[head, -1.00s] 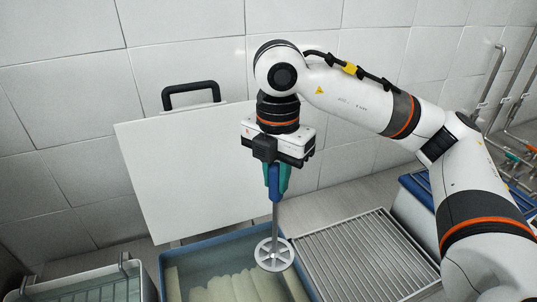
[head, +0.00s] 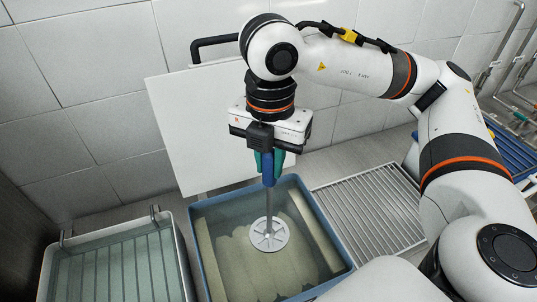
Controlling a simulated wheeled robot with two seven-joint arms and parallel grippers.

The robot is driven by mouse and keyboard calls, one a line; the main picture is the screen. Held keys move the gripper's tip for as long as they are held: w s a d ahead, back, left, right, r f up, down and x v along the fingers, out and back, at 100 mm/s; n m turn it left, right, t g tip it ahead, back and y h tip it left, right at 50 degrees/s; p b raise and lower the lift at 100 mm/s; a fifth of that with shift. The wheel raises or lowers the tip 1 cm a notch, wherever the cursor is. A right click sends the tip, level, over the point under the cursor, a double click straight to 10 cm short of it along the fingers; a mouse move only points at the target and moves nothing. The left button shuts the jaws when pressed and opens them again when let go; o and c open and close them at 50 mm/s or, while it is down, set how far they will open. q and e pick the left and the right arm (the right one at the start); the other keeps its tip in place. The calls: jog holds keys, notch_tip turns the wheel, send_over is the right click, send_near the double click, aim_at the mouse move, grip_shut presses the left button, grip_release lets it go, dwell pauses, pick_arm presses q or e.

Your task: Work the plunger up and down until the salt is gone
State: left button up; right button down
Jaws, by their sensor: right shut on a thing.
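The plunger (head: 268,212) has a blue handle, a thin metal rod and a pale spoked disc (head: 269,236) at its lower end. My right gripper (head: 268,163) is shut on the handle, with teal fingers on either side. The plunger hangs upright over the blue-rimmed tub (head: 203,252), its disc inside the rim outline. I cannot tell whether the disc is under the liquid. The tub holds clear liquid, with pale ridged material (head: 238,262), perhaps the salt, lying in it. My left gripper is out of view.
A grey tub (head: 52,272) with hooked handles and slatted contents stands at the left. A metal drain grate (head: 372,208) lies to the right. A white board (head: 190,130) leans at the tiled wall behind. Pipes (head: 505,50) run along the wall at the far right.

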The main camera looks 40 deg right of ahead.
aim_at(269, 183)
notch_tip(269, 183, down, 4)
jog(key=shift+a+r+b, duration=0.1)
jog(key=shift+a+b, duration=0.05)
jog(key=shift+b, duration=0.9)
jog(key=shift+f+b, duration=0.9)
jog(key=shift+f, duration=0.05)
notch_tip(269, 183, down, 7)
jog(key=b, duration=0.6)
jog(key=shift+b, duration=0.4)
jog(key=shift+r, duration=0.1)
